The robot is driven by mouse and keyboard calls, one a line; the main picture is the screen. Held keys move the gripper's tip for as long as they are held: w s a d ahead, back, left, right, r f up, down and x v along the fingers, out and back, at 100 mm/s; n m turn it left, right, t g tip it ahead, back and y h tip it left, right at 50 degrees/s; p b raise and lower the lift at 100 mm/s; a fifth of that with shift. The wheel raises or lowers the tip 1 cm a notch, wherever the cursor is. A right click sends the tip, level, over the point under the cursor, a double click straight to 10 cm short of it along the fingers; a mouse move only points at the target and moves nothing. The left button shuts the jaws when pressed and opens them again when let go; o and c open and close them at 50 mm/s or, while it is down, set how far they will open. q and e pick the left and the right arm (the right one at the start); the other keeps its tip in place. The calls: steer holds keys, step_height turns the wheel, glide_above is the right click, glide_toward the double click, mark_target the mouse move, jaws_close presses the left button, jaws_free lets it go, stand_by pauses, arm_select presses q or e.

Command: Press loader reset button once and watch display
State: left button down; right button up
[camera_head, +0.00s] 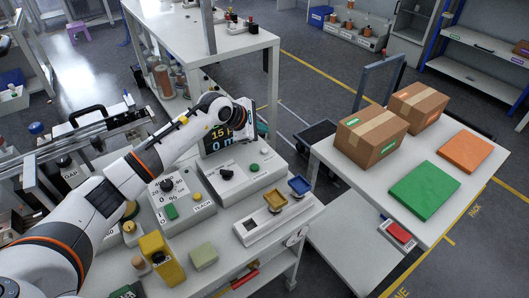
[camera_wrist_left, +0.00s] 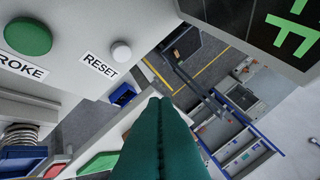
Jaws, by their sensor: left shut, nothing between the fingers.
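A round white button (camera_wrist_left: 121,51) sits beside a RESET label on a light grey panel in the left wrist view. A larger green button (camera_wrist_left: 27,37) is left of it, by a partly cut-off label. A dark display (camera_wrist_left: 290,28) with green characters fills the upper right corner there. In the head view the display (camera_head: 218,140) reads partly "15" and "0"; my left arm covers some of it. My left gripper (camera_head: 263,130) is shut and empty beside the display; its teal fingers (camera_wrist_left: 160,100) are apart from the white button. My right gripper is not in view.
A console with a black knob (camera_head: 226,173) and a green button (camera_head: 254,167) stands on the bench. In front is a white fixture (camera_head: 250,230) with yellow and blue cups. Cardboard boxes (camera_head: 372,135) and a green slab (camera_head: 425,190) lie on the right table.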

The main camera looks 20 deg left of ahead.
mark_target(267, 149)
arm_select(q)
step_height(267, 149, down, 5)
steer(key=b, duration=0.3)
steer(key=shift+f, duration=0.3)
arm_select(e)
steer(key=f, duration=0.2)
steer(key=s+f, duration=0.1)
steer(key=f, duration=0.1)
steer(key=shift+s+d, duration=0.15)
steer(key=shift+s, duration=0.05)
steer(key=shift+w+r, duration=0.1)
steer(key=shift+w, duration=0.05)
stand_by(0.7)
arm_select(q)
steer(key=shift+f, duration=0.1)
steer(key=shift+f+b, duration=0.3)
steer(key=shift+b, duration=0.3)
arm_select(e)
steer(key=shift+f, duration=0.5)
